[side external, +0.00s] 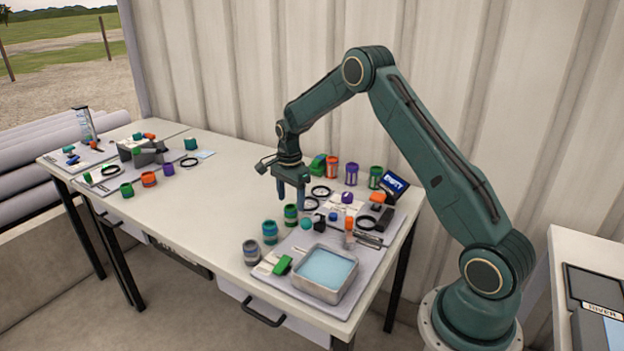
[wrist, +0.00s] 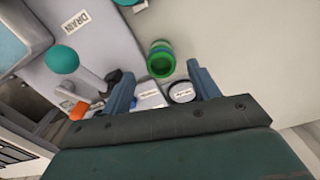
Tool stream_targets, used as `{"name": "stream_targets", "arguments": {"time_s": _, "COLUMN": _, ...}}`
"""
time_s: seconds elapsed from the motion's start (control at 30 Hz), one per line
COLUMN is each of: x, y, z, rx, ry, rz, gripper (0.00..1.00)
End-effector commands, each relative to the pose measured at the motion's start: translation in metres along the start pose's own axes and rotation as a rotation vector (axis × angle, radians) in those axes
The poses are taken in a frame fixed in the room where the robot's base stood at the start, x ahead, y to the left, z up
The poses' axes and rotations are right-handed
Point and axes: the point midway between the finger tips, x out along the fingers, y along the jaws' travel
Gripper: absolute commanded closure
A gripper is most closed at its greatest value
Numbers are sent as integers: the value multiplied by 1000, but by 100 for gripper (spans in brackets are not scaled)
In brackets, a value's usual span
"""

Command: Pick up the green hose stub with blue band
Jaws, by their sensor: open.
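A green hose stub (side external: 291,215) stands upright at the left edge of the grey work mat, just below my gripper (side external: 291,197) in the side view. In the wrist view a green stub (wrist: 160,58), probably the same one, lies just ahead of the gap between my fingertips (wrist: 161,74), with a bluish band faintly visible. The band is too small to read surely in the side view. My gripper points down, its fingers apart with nothing between them. Another green stub (side external: 376,177) stands at the back right.
A teal stub (side external: 270,232) and a grey banded stub (side external: 250,252) stand nearby. A metal tray of blue liquid (side external: 350,283), a teal ball knob (wrist: 62,59) and a labelled black round piece (wrist: 182,92) are close. The middle of the table is clear.

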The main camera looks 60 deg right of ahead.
Motion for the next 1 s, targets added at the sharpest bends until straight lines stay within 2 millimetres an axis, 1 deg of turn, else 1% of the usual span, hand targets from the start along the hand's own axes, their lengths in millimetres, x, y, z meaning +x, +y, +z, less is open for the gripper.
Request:
{"name": "stream_targets", "arguments": {"time_s": 0.23, "x": 29, "y": -1, "z": -1, "rx": 0, "ry": -1, "rz": 4, "gripper": 39}}
{"name": "stream_targets", "arguments": {"time_s": 0.4, "x": 42, "y": -1, "z": -2, "rx": 0, "ry": 0, "rz": 2, "gripper": 39}}
{"name": "stream_targets", "arguments": {"time_s": 0.93, "x": 44, "y": -2, "z": -1, "rx": 0, "ry": 0, "rz": 1, "gripper": 39}}
{"name": "stream_targets", "arguments": {"time_s": 0.97, "x": 44, "y": -2, "z": -1, "rx": 0, "ry": 0, "rz": 1, "gripper": 41}}
{"name": "stream_targets", "arguments": {"time_s": 1.0, "x": 44, "y": -2, "z": -1, "rx": 0, "ry": 0, "rz": 1, "gripper": 49}}
